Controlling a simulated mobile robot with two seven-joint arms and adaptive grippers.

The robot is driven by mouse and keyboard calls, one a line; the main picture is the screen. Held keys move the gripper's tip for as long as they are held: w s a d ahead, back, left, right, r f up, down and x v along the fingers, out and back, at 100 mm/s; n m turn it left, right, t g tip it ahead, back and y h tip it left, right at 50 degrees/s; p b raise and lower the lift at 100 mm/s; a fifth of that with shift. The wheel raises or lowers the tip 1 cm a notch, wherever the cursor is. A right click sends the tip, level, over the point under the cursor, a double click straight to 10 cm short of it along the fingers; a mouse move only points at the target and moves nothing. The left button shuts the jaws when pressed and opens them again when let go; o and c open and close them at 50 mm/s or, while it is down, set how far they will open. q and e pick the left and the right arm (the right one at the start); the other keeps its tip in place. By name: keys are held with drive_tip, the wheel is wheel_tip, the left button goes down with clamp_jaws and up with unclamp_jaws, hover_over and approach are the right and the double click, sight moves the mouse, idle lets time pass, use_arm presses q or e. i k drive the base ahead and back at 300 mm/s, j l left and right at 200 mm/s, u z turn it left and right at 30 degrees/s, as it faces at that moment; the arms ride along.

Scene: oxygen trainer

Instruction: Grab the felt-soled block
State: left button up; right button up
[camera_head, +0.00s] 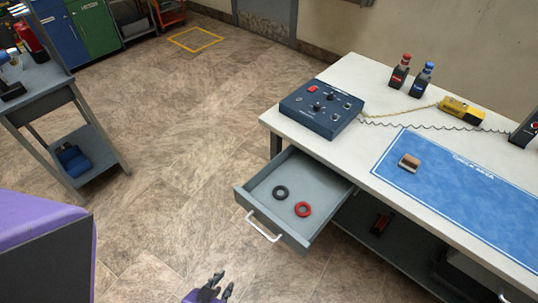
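A small block (410,162), tan on top with a greyish lower part, lies on the blue mat (462,205) on the workbench. I take it for the felt-soled block; its underside is hidden. My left gripper (224,283) shows at the bottom edge, over the floor in front of the open drawer. Its two dark fingers stand apart with nothing between them. It is well away from the block, to its lower left. My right gripper is not in view.
An open drawer (262,187) juts out from the workbench (375,75), holding a black ring (281,192) and a red ring (303,209).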

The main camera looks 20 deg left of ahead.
sight(409, 163)
drive_tip(key=u, duration=0.65)
drive_tip(key=z, duration=1.3)
